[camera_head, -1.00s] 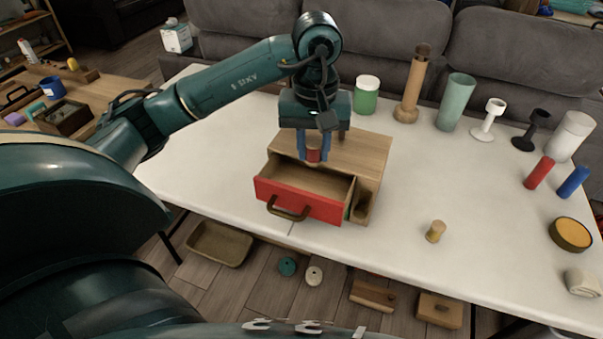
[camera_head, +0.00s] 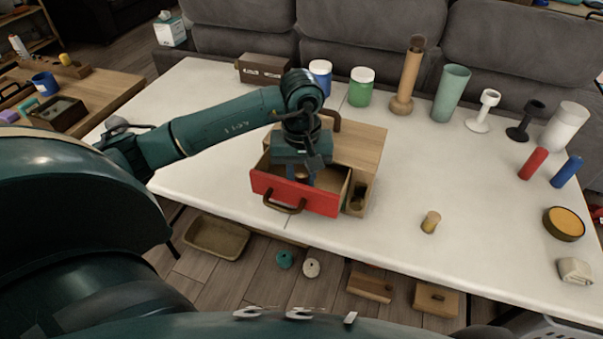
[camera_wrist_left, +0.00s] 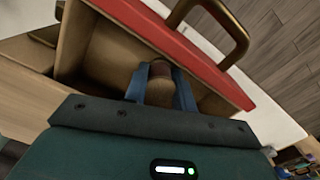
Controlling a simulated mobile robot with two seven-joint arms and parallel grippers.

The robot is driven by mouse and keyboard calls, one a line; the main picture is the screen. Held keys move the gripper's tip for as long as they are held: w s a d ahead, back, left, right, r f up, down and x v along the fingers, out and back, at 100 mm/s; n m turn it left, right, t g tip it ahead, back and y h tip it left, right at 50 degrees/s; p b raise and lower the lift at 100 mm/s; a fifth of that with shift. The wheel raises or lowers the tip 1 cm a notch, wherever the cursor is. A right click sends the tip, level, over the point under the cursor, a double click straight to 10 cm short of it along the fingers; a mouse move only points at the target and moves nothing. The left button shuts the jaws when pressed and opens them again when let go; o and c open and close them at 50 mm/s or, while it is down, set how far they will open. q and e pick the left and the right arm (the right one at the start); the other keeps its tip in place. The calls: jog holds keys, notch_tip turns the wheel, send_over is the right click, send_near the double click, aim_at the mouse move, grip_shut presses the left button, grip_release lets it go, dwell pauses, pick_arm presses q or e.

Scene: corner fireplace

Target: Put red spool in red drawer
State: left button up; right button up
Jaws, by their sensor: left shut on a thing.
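The red drawer (camera_head: 294,193) is pulled open from a wooden cabinet (camera_head: 352,145) on the white table, its brown handle facing me. My left gripper (camera_head: 301,177) reaches down into the open drawer from above. In the left wrist view its blue fingers (camera_wrist_left: 160,90) are shut on the spool (camera_wrist_left: 161,88), which shows a wooden end and a dark reddish band between them. The spool is inside the drawer's opening, behind the red front. I cannot tell whether it touches the drawer floor. My right gripper is out of view.
A small wooden spool (camera_head: 431,221) stands to the right on the table. Jars, including a green one (camera_head: 361,87), a tall wooden stand (camera_head: 408,80) and a green cup (camera_head: 451,93) line the back. The table between is clear.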

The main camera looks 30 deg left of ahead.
aim_at(302, 172)
pick_arm(q)
jog(key=shift+f, duration=0.1)
jog(key=o, duration=0.5)
jog(key=shift+f+b, duration=0.1)
jog(key=shift+b, duration=0.2)
jog(key=o, duration=0.4)
jog(key=shift+o, duration=0.2)
notch_tip(302, 172, up, 12)
jog(key=shift+r, duration=0.25)
